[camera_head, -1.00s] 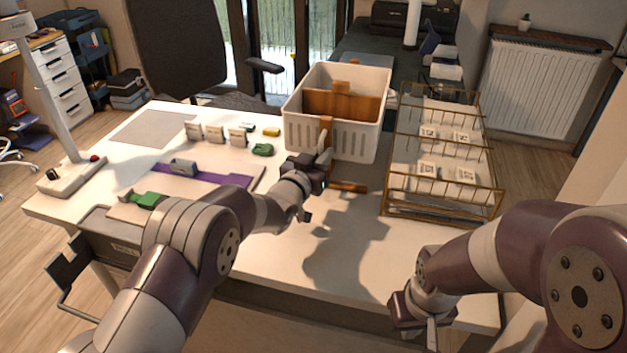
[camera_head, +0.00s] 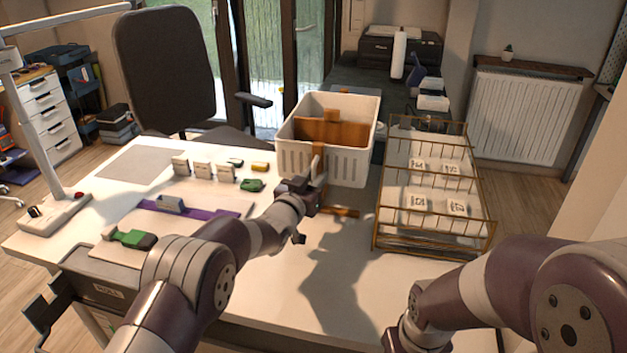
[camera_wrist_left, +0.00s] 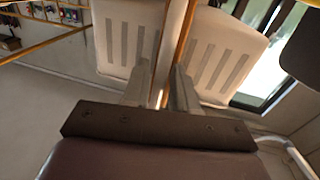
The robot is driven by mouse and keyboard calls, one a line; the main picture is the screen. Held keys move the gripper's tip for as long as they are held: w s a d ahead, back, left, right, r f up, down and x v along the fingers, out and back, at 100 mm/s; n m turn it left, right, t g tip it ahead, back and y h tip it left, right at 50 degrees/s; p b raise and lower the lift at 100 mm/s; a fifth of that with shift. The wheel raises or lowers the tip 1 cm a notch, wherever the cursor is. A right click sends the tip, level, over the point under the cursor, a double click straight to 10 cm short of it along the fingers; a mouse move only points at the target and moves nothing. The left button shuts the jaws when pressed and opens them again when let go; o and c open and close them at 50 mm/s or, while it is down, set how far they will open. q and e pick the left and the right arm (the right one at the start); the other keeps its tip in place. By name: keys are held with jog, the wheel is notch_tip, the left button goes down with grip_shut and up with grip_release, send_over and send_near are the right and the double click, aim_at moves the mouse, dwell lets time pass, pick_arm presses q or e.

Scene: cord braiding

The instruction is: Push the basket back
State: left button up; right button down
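The white slotted basket (camera_head: 355,165) stands upright on the far part of the white table, with a brown piece (camera_head: 332,131) inside it. A brown strip (camera_head: 318,150) runs up its front wall. My left gripper (camera_head: 318,176) is at the front wall by this strip, fingers pointing up and away. In the left wrist view the basket's slotted sides (camera_wrist_left: 122,45) show on both sides of a narrow brown strip, and my left gripper (camera_wrist_left: 162,75) has a narrow gap between its fingers along that strip. Whether they clamp it is unclear. My right gripper's fingers are below the frame.
A brown wire rack (camera_head: 384,225) with white packets stands close to the basket's right. A brown bar (camera_head: 341,211) lies before the basket. Small blocks (camera_head: 202,169) and a purple strip (camera_head: 210,212) are to the left. A dark surface (camera_head: 352,66) lies behind.

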pick_arm(q)
jog(key=shift+f, duration=0.1)
jog(key=v, duration=1.2)
jog(key=shift+s+a+p, duration=0.2)
jog(key=shift+s+p, duration=0.1)
jog(key=shift+p, duration=0.05)
